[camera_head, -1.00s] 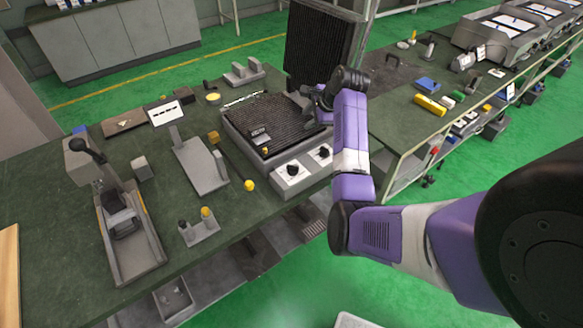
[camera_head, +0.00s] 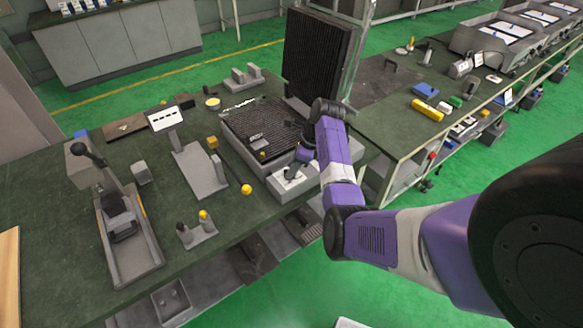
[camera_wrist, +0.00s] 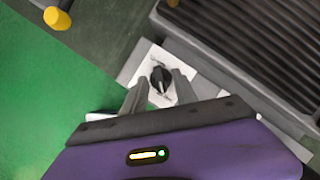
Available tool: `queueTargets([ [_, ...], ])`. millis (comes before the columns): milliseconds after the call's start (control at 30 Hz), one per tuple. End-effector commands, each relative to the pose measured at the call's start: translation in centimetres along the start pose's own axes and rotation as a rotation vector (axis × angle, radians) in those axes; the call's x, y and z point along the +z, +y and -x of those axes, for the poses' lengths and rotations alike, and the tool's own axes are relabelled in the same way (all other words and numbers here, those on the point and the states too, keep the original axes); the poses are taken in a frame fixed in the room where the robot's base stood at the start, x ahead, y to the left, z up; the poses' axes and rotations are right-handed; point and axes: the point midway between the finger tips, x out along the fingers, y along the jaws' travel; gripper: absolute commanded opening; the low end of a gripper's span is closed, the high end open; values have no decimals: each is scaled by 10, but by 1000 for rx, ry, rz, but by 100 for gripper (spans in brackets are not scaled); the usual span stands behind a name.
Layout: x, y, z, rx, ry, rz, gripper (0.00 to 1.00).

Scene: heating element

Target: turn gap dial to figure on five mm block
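The dial (camera_wrist: 160,80) is a black round knob with a pale pointer on a white plate (camera_wrist: 143,60). In the wrist view my gripper (camera_wrist: 160,88) is open, with one finger on each side of the dial and small gaps showing. In the head view my gripper (camera_head: 296,170) is at the left part of the press's front panel (camera_head: 283,186), hiding most of the dial. The panel's right side is behind my arm.
The ridged upper plate (camera_head: 318,55) stands upright behind. A yellow-ended rod (camera_head: 246,189) projects left of the panel; its yellow end (camera_wrist: 57,18) also shows in the wrist view. A grey stand (camera_head: 200,170) and small sign (camera_head: 165,118) are further left. Open floor lies in front.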

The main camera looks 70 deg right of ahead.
Motion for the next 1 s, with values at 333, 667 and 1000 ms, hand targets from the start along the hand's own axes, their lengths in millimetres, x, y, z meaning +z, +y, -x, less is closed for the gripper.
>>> queueTargets([
  [333, 0, 0, -7, -1, 0, 1, 35],
  [667, 0, 0, -7, -1, 0, 1, 0],
  [1000, 1, -1, -6, 16, -1, 44, 0],
])
